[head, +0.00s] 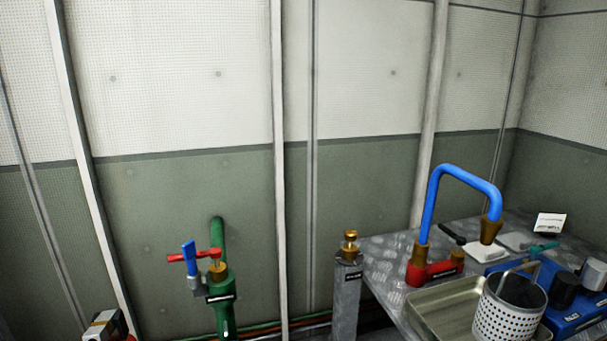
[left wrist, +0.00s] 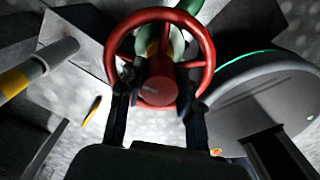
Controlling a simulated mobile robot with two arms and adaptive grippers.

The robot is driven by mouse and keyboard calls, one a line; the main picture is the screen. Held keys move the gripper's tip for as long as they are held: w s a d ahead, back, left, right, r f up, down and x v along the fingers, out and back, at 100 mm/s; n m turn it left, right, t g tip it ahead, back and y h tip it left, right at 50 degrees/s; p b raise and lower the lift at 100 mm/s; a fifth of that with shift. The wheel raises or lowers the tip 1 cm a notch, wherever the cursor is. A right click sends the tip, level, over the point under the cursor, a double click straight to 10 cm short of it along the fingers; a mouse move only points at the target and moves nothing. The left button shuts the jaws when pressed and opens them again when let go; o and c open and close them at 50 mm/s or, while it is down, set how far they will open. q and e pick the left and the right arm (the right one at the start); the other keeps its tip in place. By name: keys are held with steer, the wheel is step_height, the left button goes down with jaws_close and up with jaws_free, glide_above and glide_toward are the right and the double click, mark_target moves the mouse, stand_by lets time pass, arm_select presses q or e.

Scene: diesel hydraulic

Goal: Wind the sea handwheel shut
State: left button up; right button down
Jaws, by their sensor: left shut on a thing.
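In the left wrist view a red handwheel (left wrist: 207,52) with spokes and a round hub fills the upper middle. My left gripper (left wrist: 161,78) reaches over its near rim, one dark finger on each side of the hub. The gripper is shut on the handwheel. A green part shows behind the wheel. I cannot read any label naming the wheel. The head view does not clearly show this wheel or either gripper.
In the head view a green pipe (head: 218,232) carries a red-handled valve with a blue lever (head: 189,257). At right a metal bench (head: 385,250) holds a blue bent pipe (head: 462,173), a tray (head: 430,305) and a perforated basket (head: 507,318). A large grey round body flanks the wheel.

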arm_select(q)
steer(key=m, duration=0.4)
steer(key=shift+s+a+f, duration=0.1)
steer(key=shift+s+f, duration=0.2)
steer(key=shift+f, duration=0.05)
steer(key=m, duration=1.5)
steer(key=shift+m, duration=0.3)
steer(key=o, duration=0.9)
steer(key=shift+c, duration=0.2)
steer(key=shift+o, duration=0.7)
steer(key=shift+w+f, duration=0.1)
steer(key=shift+w, duration=0.1)
